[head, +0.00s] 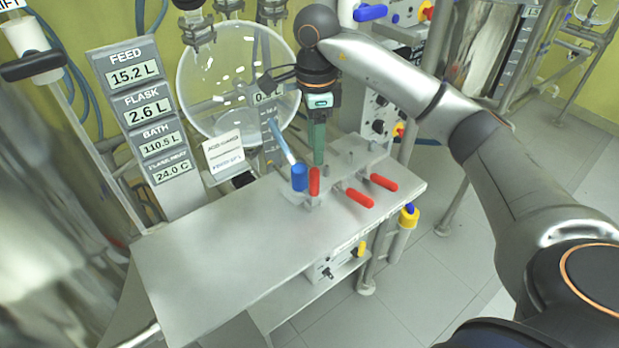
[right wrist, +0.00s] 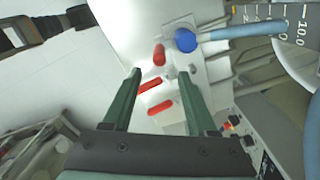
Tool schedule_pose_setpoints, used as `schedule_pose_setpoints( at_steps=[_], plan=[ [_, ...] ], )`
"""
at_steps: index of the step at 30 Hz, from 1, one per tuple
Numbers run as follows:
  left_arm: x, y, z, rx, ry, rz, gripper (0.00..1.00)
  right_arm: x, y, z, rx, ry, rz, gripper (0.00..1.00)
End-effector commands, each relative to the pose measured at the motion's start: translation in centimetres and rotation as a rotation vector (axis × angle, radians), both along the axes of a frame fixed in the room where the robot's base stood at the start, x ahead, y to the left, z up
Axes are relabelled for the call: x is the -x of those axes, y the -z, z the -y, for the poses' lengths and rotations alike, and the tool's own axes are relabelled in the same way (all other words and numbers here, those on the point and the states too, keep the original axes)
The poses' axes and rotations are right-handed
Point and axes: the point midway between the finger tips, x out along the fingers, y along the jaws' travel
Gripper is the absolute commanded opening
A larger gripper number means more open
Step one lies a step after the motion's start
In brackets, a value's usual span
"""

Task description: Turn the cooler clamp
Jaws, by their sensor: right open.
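Three clamps with red handles sit on the grey bench at its far right: one handle (head: 314,181) stands upright beside a blue cap, and two handles (head: 359,197) (head: 384,182) lie slanted. No label shows which one is the cooler clamp. My right gripper (head: 319,161) points down with green fingers just above and behind the upright handle. In the right wrist view, its fingers (right wrist: 162,72) are spread apart. The red handles (right wrist: 159,54) (right wrist: 150,86) (right wrist: 160,107) show between and beyond them, with no visible grip on any. My left gripper is not seen.
The blue cap (head: 299,177) with a light blue tube stands close left of the clamps. A glass vessel (head: 225,75) and display panel (head: 140,95) stand behind the bench (head: 200,260), whose left part is bare. A yellow-blue fitting (head: 408,216) is off its right edge.

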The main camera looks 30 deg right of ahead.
Motion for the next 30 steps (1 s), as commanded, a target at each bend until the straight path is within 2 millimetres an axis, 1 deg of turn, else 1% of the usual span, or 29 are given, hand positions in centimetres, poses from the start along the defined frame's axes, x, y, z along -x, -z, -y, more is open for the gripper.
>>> schedule_pose_setpoints(
  at_steps=[1,9,15,18,21,29,30],
  plan=[
    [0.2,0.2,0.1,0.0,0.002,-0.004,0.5,0.1,1.1,0.0,-0.001,-0.001,-0.005,0.58],
    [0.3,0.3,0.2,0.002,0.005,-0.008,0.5,0.1,6.6,-0.1,-0.003,-0.001,-0.004,0.58],
    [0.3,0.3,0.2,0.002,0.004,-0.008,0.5,0.0,9.7,-0.1,-0.005,-0.002,-0.002,0.58],
    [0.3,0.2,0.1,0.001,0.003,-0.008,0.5,0.0,10.6,-0.1,-0.004,-0.001,-0.001,0.58],
    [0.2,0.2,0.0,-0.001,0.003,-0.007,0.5,0.0,11.0,-0.1,-0.005,-0.001,0.001,0.58],
    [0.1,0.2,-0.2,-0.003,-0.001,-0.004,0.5,0.0,11.2,-0.1,-0.005,-0.002,0.001,0.58],
    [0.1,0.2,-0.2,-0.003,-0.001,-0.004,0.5,0.0,11.2,-0.1,-0.005,-0.001,0.001,0.56]
  ],
)
